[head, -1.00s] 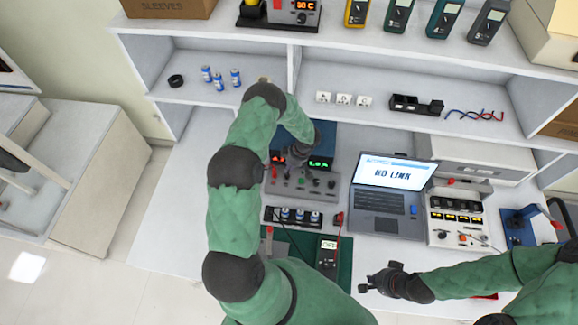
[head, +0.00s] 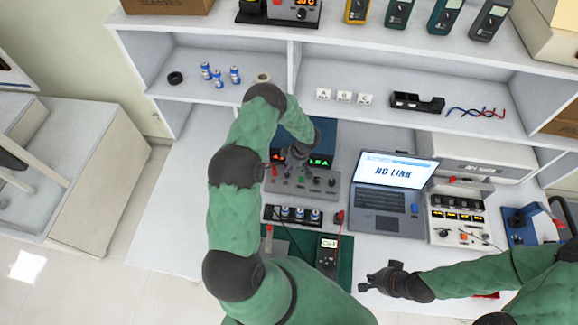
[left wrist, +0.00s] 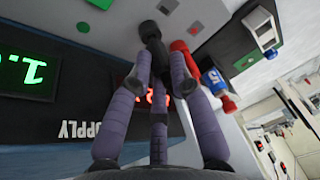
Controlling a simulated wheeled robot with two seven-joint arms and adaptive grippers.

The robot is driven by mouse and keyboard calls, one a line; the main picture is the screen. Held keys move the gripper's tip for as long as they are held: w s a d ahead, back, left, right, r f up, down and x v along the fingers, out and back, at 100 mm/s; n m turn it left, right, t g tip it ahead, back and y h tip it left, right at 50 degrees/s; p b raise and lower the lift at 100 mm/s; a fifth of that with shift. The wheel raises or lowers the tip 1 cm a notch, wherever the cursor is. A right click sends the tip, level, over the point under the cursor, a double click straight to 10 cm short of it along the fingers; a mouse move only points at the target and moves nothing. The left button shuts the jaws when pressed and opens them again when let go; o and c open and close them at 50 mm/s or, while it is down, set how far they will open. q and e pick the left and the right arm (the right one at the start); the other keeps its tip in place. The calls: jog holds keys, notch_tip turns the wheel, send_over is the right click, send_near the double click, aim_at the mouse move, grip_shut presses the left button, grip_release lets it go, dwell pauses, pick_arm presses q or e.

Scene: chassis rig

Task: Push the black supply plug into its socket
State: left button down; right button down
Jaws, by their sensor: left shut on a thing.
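My left gripper (head: 297,160) is over the front of the blue supply (head: 320,137) and the grey panel (head: 288,182). In the left wrist view its purple-grey fingers (left wrist: 160,75) are shut on the black plug (left wrist: 149,32), whose far end points at the grey panel (left wrist: 205,12). The socket is hidden, and I cannot tell how far in the plug is. A red plug (left wrist: 182,50) is just right of the black one. The supply's face shows a lit green display (left wrist: 28,75) and a partly hidden red one. My right gripper (head: 378,281) hangs near the front; its fingers are unclear.
A laptop (head: 382,205) reading "NO LINK" stands right of the panel. A holder with cells (head: 290,215) and a multimeter (head: 327,251) on a green mat lie in front. A shelf (head: 400,82) runs behind. The bench at left (head: 170,215) is clear.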

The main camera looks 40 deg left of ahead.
pick_arm(q)
jog(key=shift+f+b, duration=0.3)
jog(key=shift+f, duration=0.3)
jog(key=c, duration=1.1)
grip_release()
jog(key=shift+o, duration=0.2)
jog(key=v, duration=1.2)
